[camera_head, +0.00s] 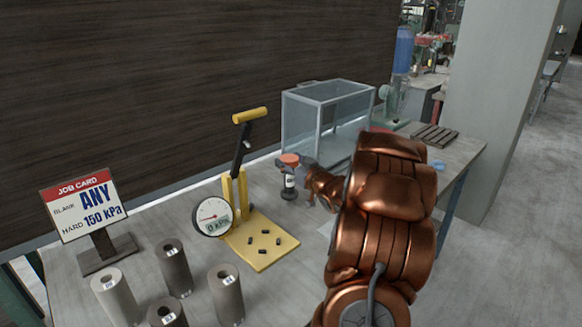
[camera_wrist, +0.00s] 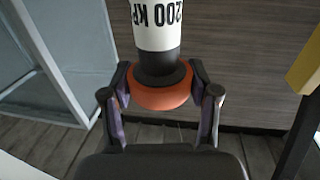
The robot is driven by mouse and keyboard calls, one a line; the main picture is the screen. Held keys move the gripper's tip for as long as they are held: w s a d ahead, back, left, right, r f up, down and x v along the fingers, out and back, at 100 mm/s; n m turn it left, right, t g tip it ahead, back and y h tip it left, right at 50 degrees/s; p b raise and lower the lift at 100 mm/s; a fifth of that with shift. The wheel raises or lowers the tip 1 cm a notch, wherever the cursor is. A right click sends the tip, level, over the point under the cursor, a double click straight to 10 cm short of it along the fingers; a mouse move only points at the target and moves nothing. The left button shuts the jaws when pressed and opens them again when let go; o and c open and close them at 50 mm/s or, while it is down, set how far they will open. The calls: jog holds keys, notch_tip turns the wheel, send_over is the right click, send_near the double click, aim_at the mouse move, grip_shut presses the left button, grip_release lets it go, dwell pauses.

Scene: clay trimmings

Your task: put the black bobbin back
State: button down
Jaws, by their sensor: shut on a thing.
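The black bobbin (camera_head: 289,193) has an orange-red cap and a white band; it is upright in the head view, at the back of the table between the yellow press and the glass tank. In the wrist view the bobbin (camera_wrist: 158,62) shows its black neck, orange cap and a white band reading "200 KP", upside down. My gripper (camera_wrist: 160,82) is shut on it, one finger on each side at the capped end. In the head view my gripper (camera_head: 300,168) reaches it from the right. Whether its base touches the table I cannot tell.
A yellow press (camera_head: 262,240) with a round gauge (camera_head: 212,216) and several small black pegs stands left of the bobbin. A glass tank (camera_head: 325,118) stands behind. Several grey rolls (camera_head: 226,295) and a job card (camera_head: 83,205) are at the left. A slatted rack (camera_head: 435,136) lies at the right.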

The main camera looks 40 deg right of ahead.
jog(key=shift+w+d+f, duration=0.1)
jog(key=shift+w+d, duration=0.65)
jog(key=shift+d, duration=0.15)
jog(key=shift+f+p, duration=0.5)
jog(key=shift+f, duration=1.35)
jog(key=shift+c, duration=1.4)
grip_release()
